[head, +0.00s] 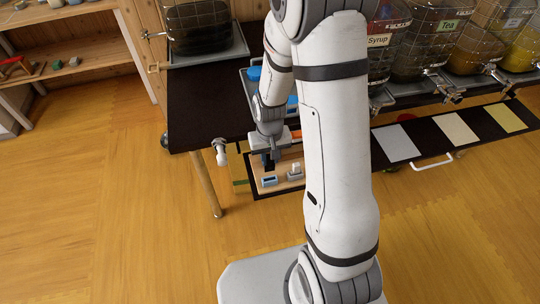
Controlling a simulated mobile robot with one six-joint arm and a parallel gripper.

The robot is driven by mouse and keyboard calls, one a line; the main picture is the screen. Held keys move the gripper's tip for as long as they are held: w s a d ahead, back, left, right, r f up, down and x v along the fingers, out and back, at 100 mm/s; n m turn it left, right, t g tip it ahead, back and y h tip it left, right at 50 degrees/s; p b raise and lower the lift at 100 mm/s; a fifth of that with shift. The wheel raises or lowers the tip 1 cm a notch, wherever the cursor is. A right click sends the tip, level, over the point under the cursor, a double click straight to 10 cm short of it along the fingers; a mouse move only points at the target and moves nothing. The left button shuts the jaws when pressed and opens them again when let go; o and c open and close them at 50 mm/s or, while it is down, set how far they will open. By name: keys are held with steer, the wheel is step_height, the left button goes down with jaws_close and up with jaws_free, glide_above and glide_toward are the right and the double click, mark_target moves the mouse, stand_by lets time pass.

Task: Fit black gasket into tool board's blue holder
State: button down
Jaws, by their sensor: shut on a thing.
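My gripper (268,157) points down over the left part of the tool board (283,187), a light wooden board with a dark edge. It is shut on a small dark thing, seemingly the black gasket (269,166), which is hard to tell from the fingers at this size. The blue holder (269,181) is a small blue and pale block on the board, just below the gripper in the picture. The gasket looks apart from the holder, but the gap in height cannot be told. My arm hides the board's right part.
A grey holder with a white piece (295,171) stands right of the blue holder. A dark table (205,105) with a grey tray and blue items lies behind. Tapped jars (410,45) line the back right. Wooden floor is open at left.

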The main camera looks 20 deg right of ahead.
mark_target(270, 170)
steer(key=shift+f+b, duration=1.25)
steer(key=shift+f, duration=0.5)
steer(key=shift+f+b, duration=1.65)
steer(key=shift+f, duration=0.4)
steer(key=c, duration=1.1)
jaws_free()
steer(key=shift+c, duration=0.2)
steer(key=shift+o, duration=0.5)
steer(key=shift+r, duration=0.2)
steer(key=shift+r+p, duration=1.6)
steer(key=shift+r, duration=0.4)
steer(key=shift+r, duration=0.1)
